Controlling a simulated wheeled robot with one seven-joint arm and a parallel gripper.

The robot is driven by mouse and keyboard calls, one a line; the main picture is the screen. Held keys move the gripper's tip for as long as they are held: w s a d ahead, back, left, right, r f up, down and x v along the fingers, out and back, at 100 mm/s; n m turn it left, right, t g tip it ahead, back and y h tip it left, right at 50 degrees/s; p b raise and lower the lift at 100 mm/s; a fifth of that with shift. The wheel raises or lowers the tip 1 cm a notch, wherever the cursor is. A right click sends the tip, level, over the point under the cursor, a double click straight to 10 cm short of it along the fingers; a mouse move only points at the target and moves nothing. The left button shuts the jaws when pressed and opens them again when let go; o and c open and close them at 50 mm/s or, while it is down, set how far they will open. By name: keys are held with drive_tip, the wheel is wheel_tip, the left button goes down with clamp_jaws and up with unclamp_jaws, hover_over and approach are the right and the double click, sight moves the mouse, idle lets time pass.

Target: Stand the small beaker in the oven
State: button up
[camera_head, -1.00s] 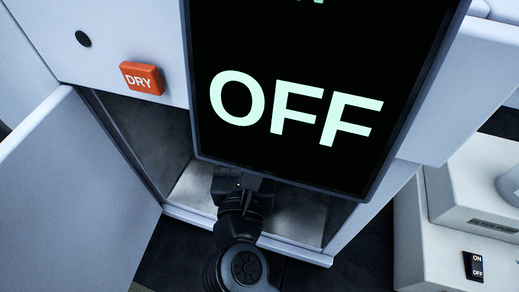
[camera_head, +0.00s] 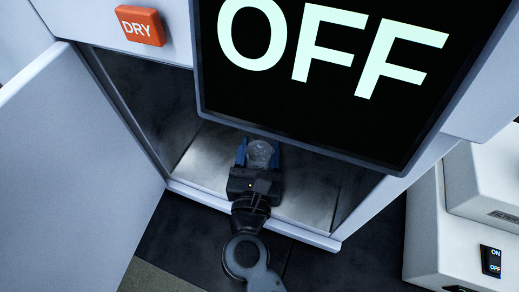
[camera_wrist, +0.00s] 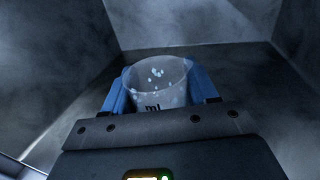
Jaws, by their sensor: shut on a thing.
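The small beaker (camera_wrist: 158,84) is clear, with dark "ml" lettering and pale specks, and looks upright in the wrist view. My gripper (camera_wrist: 160,90) is shut on it, with a blue finger on each side. In the head view the beaker (camera_head: 260,153) is between the fingers of my gripper (camera_head: 258,155), inside the oven (camera_head: 205,155), above or on its grey floor. I cannot tell whether its base touches the floor. The oven door (camera_head: 80,160) stands open at the left.
A dark screen reading "OFF" (camera_head: 320,90) covers the upper part of the oven opening. An orange DRY button (camera_head: 140,25) is at the upper left. A white device with an ON/OFF switch (camera_head: 491,261) stands at the right. Bare oven floor (camera_head: 305,200) lies right of my gripper.

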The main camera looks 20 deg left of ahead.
drive_tip(key=shift+f, duration=0.2)
drive_tip(key=o, duration=1.1)
drive_tip(key=shift+r, duration=0.1)
drive_tip(key=shift+r, duration=0.15)
drive_tip(key=shift+s+d, duration=0.1)
drive_tip(key=shift+s, duration=0.2)
drive_tip(key=b+v, duration=0.1)
drive_tip(key=v, duration=1)
drive_tip(key=shift+s+b, duration=0.2)
drive_tip(key=shift+b, duration=0.2)
